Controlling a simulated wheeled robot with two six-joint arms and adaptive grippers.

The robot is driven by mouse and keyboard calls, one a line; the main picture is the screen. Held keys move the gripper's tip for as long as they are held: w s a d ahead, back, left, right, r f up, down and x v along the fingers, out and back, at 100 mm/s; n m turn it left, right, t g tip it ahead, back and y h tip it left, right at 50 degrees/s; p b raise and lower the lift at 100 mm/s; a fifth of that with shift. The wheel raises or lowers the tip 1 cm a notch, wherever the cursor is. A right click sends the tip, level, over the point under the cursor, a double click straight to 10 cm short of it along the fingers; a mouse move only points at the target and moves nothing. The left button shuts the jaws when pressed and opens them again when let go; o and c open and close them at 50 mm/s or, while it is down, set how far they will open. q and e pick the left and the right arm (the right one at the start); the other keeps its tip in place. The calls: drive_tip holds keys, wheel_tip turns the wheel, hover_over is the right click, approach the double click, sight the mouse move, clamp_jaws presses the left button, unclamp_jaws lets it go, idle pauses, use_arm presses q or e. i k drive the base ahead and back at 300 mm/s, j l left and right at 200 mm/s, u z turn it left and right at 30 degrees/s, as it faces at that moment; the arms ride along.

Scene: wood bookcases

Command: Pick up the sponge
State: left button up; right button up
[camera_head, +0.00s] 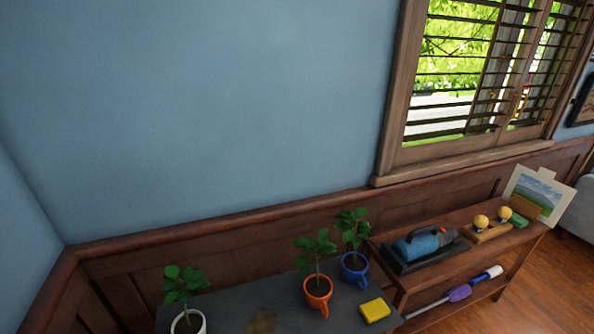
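A yellow sponge (375,310) lies flat on the dark grey table top (235,306), near its right end. It is to the right of an orange mug with a plant and in front of a blue mug with a plant. A green block (519,220) that could be another sponge lies on the wooden table further right. Neither of my grippers shows in the head view.
The orange mug (318,293), the blue mug (354,267) and a white pot (188,323) hold plants. On the wooden table (478,247) are a blue tool (420,243), yellow balls on a stand (482,222) and a painting (543,193). A purple duster (460,293) lies on its lower shelf.

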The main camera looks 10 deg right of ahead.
sight(376, 310)
drive_tip(key=i+l+z, duration=0.15)
drive_tip(key=l+z, duration=0.2)
drive_tip(key=i+l+z, duration=0.35)
drive_tip(key=k+l+u, duration=0.1)
drive_tip(key=u, duration=0.85)
drive_tip(key=z, duration=0.95)
drive_tip(key=i+l+u, duration=0.1)
drive_tip(key=l+u, duration=0.15)
drive_tip(key=u, duration=0.2)
drive_tip(key=i+l+u, duration=0.1)
drive_tip(key=l+u, duration=0.15)
drive_tip(key=u, duration=0.2)
drive_tip(key=l+u, duration=0.3)
drive_tip(key=u, duration=0.2)
